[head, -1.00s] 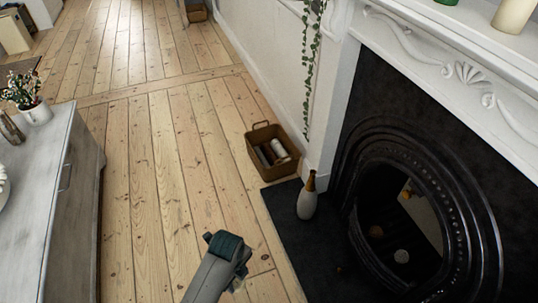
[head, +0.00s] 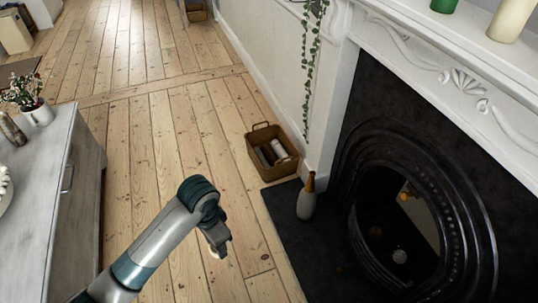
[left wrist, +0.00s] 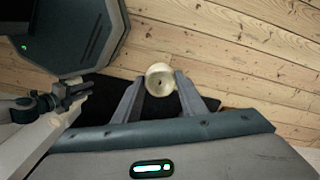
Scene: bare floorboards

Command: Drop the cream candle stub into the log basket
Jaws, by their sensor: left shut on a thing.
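The cream candle stub (left wrist: 159,78) is held between the two fingers of my left gripper (left wrist: 160,88) in the left wrist view, its round top with a dark wick facing the camera. In the head view my left gripper (head: 217,246) points down over the floorboards, and the candle is mostly hidden beneath it. The log basket (head: 279,172) is brown wicker with handles and stands on the floor by the wall, beyond and to the right of the gripper. Light and dark logs lie in it. My right gripper is not in view.
The black fireplace (head: 370,150) is at right. A grey cabinet (head: 45,205) is at left. The floorboards between gripper and basket are clear.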

